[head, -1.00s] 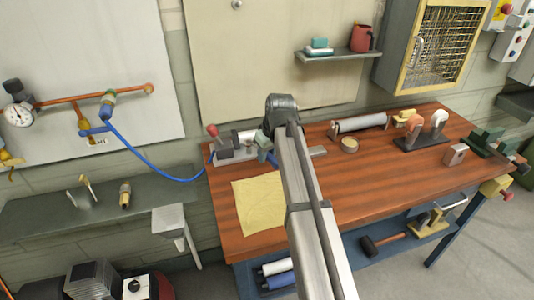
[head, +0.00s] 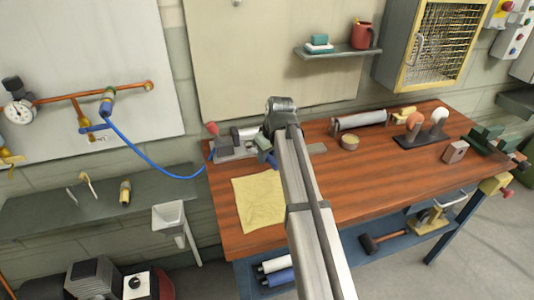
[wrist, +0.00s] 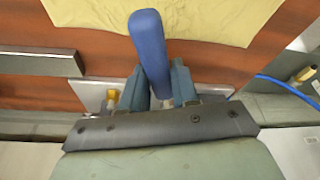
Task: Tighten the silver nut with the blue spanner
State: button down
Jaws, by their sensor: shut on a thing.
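My gripper (wrist: 158,88) is shut on a blue handle (wrist: 150,45), which I take to be the blue spanner. The handle sticks out from between the two fingers, over the yellow cloth. The spanner's head is hidden behind the fingers and wrist. In the head view my arm reaches over the back left of the bench, and a small blue-grey part (head: 265,146) shows beside its end, next to a grey metal fixture (head: 235,145). I cannot make out the silver nut in either view, nor whether the spanner touches it.
The yellow cloth (head: 258,202) lies on the wooden bench (head: 350,190). A blue hose (head: 150,162) runs from the wall pipes to the fixture. A roller (head: 360,121), round tin (head: 349,142) and lamp-like stand (head: 425,135) sit to the right. The bench's front middle is clear.

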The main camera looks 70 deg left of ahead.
jog(key=shift+f, duration=0.9)
jog(key=shift+s, duration=0.1)
jog(key=shift+s+d+m, duration=0.25)
jog(key=shift+s+m, duration=0.6)
jog(key=shift+m, duration=0.25)
jog(key=shift+t, duration=0.3)
jog(key=shift+s+m, duration=0.3)
jog(key=shift+s+m+t, duration=0.3)
jog(key=shift+s+m, duration=0.35)
jog(key=shift+m, duration=0.05)
jog(key=shift+s, duration=0.1)
jog(key=shift+s+a+m, duration=0.1)
jog(key=shift+s+m, duration=0.75)
jog(key=shift+m, duration=0.25)
